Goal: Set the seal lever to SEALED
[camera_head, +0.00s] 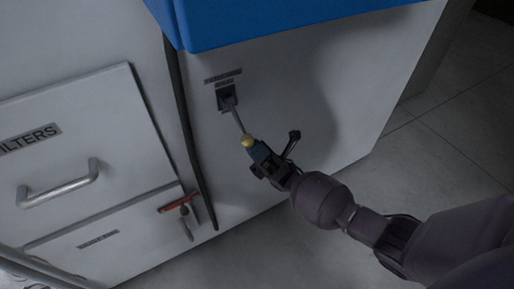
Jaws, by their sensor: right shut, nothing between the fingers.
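The seal lever (236,119) is a thin metal rod with a yellow knob (248,142) at its end. It comes out of a dark square mount (227,97) on the white cabinet face and slants down to the right. Small label plates (223,77) sit just above the mount; their words are too small to read. My right gripper (257,152) is shut, with its tips right at the knob. I cannot tell whether they touch it. My left gripper is not in view.
A blue body (290,22) overhangs the cabinet (330,90) above the lever. A dark strip (185,125) runs down its left side. Left are a FILTERS drawer with a metal handle (60,188) and a red-handled part (180,201). Floor (440,150) is clear at right.

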